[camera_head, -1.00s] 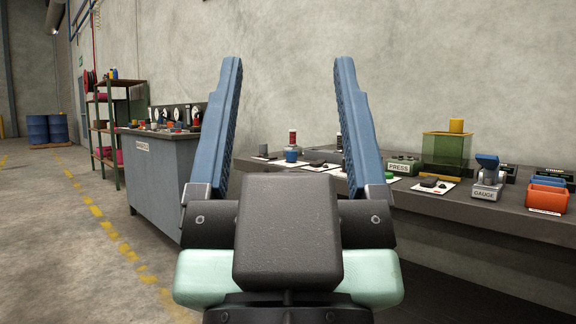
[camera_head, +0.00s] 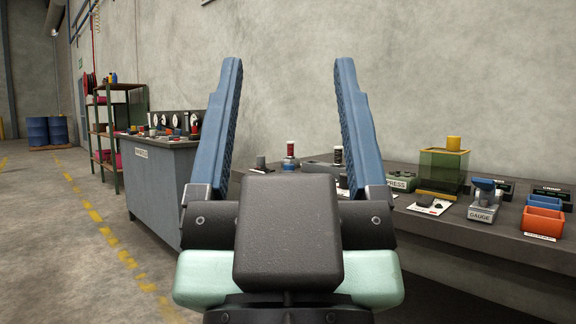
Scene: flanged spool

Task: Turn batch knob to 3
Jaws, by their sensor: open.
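My gripper (camera_head: 288,75) is open and empty, its two blue fingers pointing up and wide apart in the middle of the view. It touches nothing. No batch knob can be made out for certain. A grey counter (camera_head: 165,180) at the left carries a panel with several round white dials (camera_head: 175,121) and small objects, too small to read. My gripper hides part of the bench's left end.
A yellow-rimmed green transparent bin (camera_head: 443,172) and orange (camera_head: 542,220) and blue (camera_head: 546,201) trays stand on the bench. A green-framed shelf (camera_head: 105,135) and blue drums (camera_head: 47,130) are at the far left. The floor (camera_head: 50,250) at the left is clear.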

